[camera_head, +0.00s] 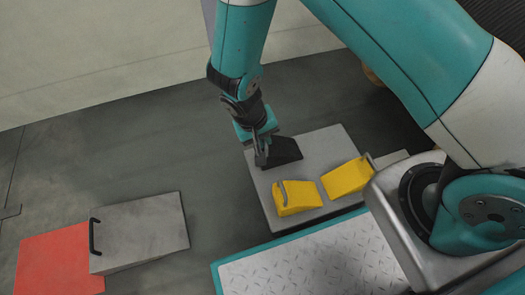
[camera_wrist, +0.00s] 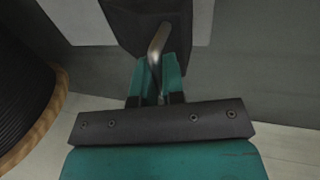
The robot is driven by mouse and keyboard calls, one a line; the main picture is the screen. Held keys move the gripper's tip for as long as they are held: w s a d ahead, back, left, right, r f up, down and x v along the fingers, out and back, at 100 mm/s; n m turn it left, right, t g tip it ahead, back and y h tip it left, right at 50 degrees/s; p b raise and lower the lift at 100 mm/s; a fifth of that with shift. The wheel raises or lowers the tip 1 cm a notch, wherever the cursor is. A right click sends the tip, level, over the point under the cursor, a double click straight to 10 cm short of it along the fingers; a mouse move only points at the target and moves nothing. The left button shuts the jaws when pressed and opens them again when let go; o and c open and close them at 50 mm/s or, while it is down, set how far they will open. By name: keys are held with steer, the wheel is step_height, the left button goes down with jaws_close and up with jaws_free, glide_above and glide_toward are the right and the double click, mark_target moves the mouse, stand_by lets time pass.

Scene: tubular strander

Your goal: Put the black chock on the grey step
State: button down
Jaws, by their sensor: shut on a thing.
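The black chock (camera_head: 284,151) is at the upper left part of a light grey slab (camera_head: 318,142). My gripper (camera_head: 262,158) is at its left side, shut on its metal handle. In the wrist view, the bent handle (camera_wrist: 157,45) runs between my two teal fingers, with the dark chock (camera_wrist: 142,18) beyond. I cannot tell whether the chock touches the slab or is just above it. A grey box-like step (camera_head: 145,230) with a black handle stands on the floor at lower left, its top bare.
Two yellow chocks (camera_head: 297,197) (camera_head: 347,178) lie on the slab near the black one. A red panel (camera_head: 62,264) adjoins the grey step. A dark spool with a wooden rim (camera_wrist: 25,100) is at the left of the wrist view. The floor between slab and step is clear.

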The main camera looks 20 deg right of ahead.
mark_target(283, 150)
step_height(283, 150, down, 4)
steer(key=shift+f+b, duration=0.25)
steer(key=shift+b, duration=1)
steer(key=shift+r, duration=0.1)
steer(key=c, duration=1.2)
jaws_free()
